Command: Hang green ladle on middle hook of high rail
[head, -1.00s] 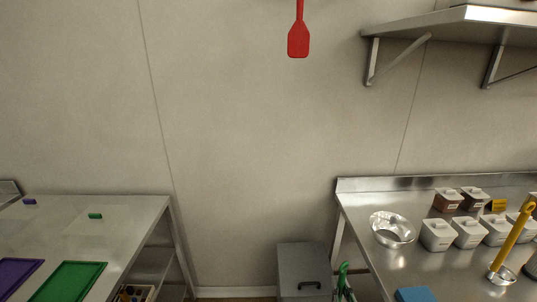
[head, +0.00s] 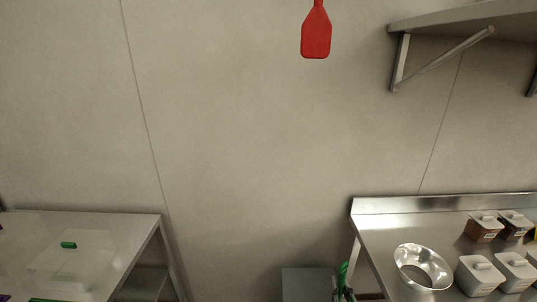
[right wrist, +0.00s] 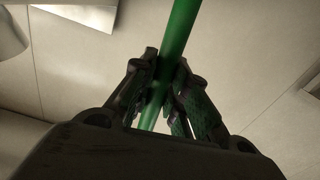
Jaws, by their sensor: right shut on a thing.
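The green ladle shows in the head view as a short green piece (head: 343,274) at the bottom, between the two tables. In the right wrist view its green handle (right wrist: 180,30) runs up through my right gripper (right wrist: 164,82), whose fingers are shut on it. My right gripper (head: 346,292) is small and partly cut off at the bottom edge of the head view. The ladle's bowl cannot be made out. The high rail and its hooks are out of view. A red scraper (head: 316,35) hangs against the wall at the top, its upper end cut off.
A steel table (head: 385,230) at right holds a steel bowl (head: 422,266) and several lidded containers (head: 481,275). A shelf (head: 470,24) juts out above it. Another table (head: 110,225) stands at left. A grey box (head: 306,283) is low between them. The middle wall is clear.

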